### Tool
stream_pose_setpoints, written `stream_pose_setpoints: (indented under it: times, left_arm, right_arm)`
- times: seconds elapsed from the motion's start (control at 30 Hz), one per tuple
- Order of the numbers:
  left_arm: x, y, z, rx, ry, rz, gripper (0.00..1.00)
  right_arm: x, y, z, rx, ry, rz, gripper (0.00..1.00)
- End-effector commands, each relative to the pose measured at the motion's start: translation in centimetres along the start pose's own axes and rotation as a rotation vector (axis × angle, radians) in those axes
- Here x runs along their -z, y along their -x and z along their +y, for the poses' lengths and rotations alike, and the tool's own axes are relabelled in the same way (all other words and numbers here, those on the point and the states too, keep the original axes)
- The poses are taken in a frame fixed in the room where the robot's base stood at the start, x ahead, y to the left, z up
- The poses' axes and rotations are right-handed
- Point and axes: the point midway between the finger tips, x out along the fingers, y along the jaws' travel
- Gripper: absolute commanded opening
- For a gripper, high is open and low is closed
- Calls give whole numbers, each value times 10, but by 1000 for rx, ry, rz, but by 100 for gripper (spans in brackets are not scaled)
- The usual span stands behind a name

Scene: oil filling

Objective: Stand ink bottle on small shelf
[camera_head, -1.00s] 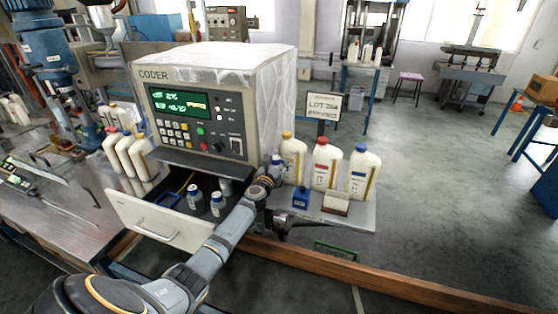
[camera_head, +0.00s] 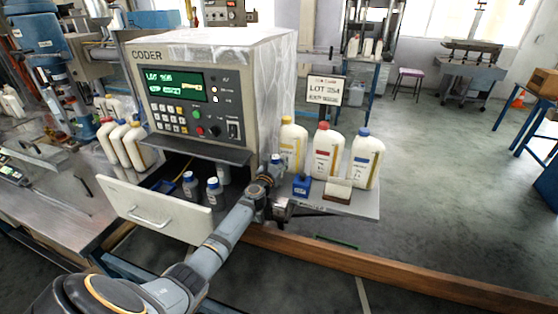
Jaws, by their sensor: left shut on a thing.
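My left arm comes in from the bottom left, and my left gripper (camera_head: 284,209) is at the front left edge of the small shelf (camera_head: 362,204). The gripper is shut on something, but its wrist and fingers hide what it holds. On the shelf are a yellow-capped bottle (camera_head: 292,146), a red-capped bottle (camera_head: 326,152) and a blue-capped bottle (camera_head: 366,160). My right gripper is not in view.
A small blue block (camera_head: 302,185) and a brown-and-white block (camera_head: 338,190) occupy the shelf's front. The coder machine (camera_head: 210,100) stands behind the drawer, left of the shelf. A lot sign (camera_head: 325,90) rises behind the bottles. A wooden beam (camera_head: 370,272) runs below.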

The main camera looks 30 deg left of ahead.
Motion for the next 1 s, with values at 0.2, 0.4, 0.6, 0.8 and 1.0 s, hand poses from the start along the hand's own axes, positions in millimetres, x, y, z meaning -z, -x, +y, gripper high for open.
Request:
stream_pose_setpoints:
  times: [0.2,0.4,0.6,0.8,1.0]
  left_arm:
    - [5,0,0,0,0,0,1]
    - [9,0,0,0,0,0,1]
    - [10,0,0,0,0,0,44]
    - [10,0,0,-1,0,0,72]
    - [11,0,1,-3,-2,1,76]
  right_arm:
    - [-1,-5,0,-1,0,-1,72]
    - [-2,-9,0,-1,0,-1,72]
    - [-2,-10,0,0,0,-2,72]
    - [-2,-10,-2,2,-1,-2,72]
    - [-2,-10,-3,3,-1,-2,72]
